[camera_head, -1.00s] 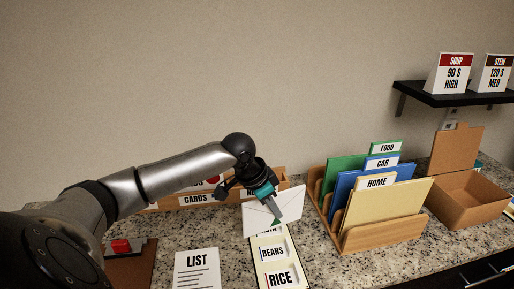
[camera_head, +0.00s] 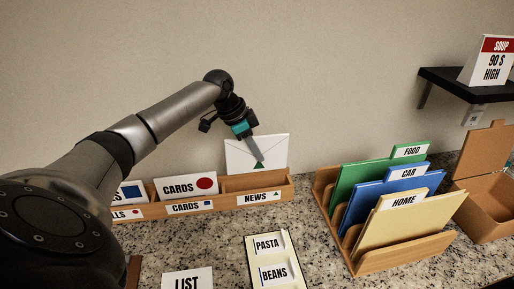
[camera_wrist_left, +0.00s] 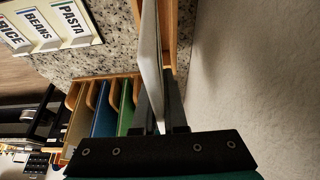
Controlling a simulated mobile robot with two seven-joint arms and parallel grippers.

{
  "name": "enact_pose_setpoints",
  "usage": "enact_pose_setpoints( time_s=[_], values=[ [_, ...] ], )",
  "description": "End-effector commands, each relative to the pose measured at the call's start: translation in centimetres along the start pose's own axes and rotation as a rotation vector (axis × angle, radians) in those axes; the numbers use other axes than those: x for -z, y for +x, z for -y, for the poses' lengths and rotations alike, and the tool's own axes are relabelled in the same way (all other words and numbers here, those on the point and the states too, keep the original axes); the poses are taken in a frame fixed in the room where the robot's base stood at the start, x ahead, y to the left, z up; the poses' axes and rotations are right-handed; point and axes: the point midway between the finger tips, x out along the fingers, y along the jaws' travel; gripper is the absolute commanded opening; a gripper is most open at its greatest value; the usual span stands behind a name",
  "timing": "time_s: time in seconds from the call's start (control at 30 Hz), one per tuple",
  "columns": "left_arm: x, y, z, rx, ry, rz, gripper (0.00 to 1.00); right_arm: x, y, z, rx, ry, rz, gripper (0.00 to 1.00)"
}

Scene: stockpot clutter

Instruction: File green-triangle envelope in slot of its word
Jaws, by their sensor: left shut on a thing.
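My left gripper (camera_head: 253,147) is shut on the white envelope (camera_head: 275,147), which has a green triangle by its flap tip. In the head view the envelope stands upright over the NEWS slot of the long wooden sorter (camera_head: 284,192). Its lower edge is near the sorter's top; I cannot tell whether it is inside. The NEWS label (camera_head: 258,197) is on the sorter front. In the left wrist view the envelope (camera_wrist_left: 150,55) shows edge-on between the fingers (camera_wrist_left: 155,110), beside the sorter's wood (camera_wrist_left: 170,35). My right gripper is not in view.
A CARDS envelope with a red circle (camera_head: 187,187) and one with a blue rectangle (camera_head: 131,193) stand left in the sorter. A wooden file rack (camera_head: 403,252) with FOOD, CAR and HOME folders is right. The PASTA/BEANS board (camera_head: 257,262) lies in front. The wall is close behind.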

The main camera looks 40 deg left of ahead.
Motion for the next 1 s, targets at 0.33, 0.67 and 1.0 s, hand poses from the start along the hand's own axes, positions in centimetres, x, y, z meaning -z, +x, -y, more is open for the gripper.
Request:
enact_pose_setpoints(
  time_s=[0.33, 0.67, 1.0],
  values=[
    [-1.0, 2.2, 0.0, 0.001, 0.0, 0.0, 0.0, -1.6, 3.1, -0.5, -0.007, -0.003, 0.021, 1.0],
    [-2.0, 4.5, -0.1, -0.001, -0.001, 0.001, 0.0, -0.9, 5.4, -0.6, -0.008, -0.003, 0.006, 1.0],
    [-3.3, 7.5, -0.1, -0.002, -0.001, 0.0, 0.0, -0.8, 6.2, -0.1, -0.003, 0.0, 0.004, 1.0]
  ],
)
